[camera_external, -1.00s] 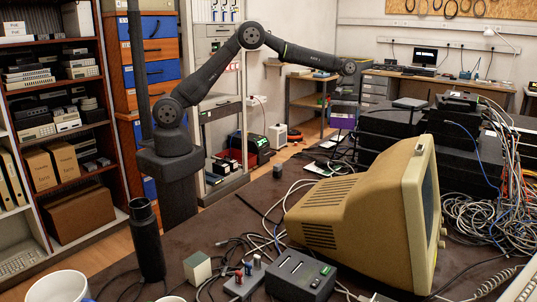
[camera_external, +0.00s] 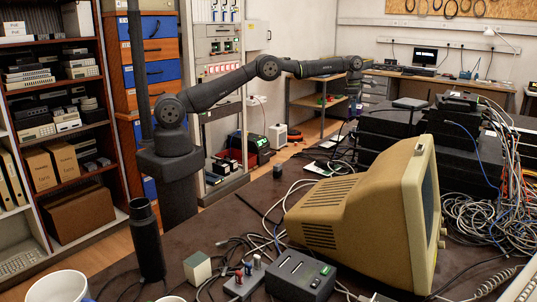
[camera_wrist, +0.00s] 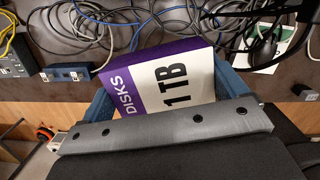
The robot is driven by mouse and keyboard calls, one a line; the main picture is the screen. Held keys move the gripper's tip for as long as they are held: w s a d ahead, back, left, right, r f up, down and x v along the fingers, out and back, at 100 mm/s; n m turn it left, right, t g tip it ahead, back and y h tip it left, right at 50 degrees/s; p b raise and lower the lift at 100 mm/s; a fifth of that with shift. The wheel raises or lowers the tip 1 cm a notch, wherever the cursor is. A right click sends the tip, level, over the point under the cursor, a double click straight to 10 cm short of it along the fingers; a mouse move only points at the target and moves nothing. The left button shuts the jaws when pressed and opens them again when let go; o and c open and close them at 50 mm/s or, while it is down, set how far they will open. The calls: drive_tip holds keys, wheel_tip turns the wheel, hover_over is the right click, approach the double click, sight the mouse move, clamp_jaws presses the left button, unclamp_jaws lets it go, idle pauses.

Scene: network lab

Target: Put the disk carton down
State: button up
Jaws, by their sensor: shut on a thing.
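The disk carton (camera_wrist: 165,85) is a white and purple box marked "DISKS" and "1TB" in the wrist view. My gripper (camera_wrist: 163,76) is shut on it, with one blue finger at each side. The near part of the carton is hidden by my grey gripper body. In the external view my arm stretches to the right toward the back of the bench, its wrist (camera_external: 353,63) above and behind the stacked black equipment. I cannot make out the carton or the fingers there. The wrist view does not show clearly whether the carton touches a surface.
Tangled cables and a blue connector box (camera_wrist: 70,74) lie on the dark bench in the wrist view. A black mouse (camera_wrist: 262,52) lies at the right. Wooden floor shows at lower left. Black equipment (camera_external: 385,125) and a beige monitor (camera_external: 375,205) stand on the bench.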

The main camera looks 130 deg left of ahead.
sight(352, 151)
drive_tip(key=shift+s+a+n, duration=0.3)
drive_tip(key=shift+a+n, duration=0.4)
drive_tip(key=shift+n, duration=0.1)
drive_tip(key=shift+s+a+f, duration=0.1)
drive_tip(key=shift+a+f, duration=0.05)
drive_tip(key=shift+f, duration=0.15)
wheel_tip(352, 151, down, 18)
drive_tip(key=shift+r, duration=0.25)
drive_tip(key=shift+f, duration=0.15)
drive_tip(key=o, duration=0.7)
drive_tip(key=shift+o, duration=0.2)
wheel_tip(352, 151, up, 12)
drive_tip(key=s, duration=0.1)
drive_tip(key=shift+s+d, duration=0.3)
drive_tip(key=shift+d, duration=0.05)
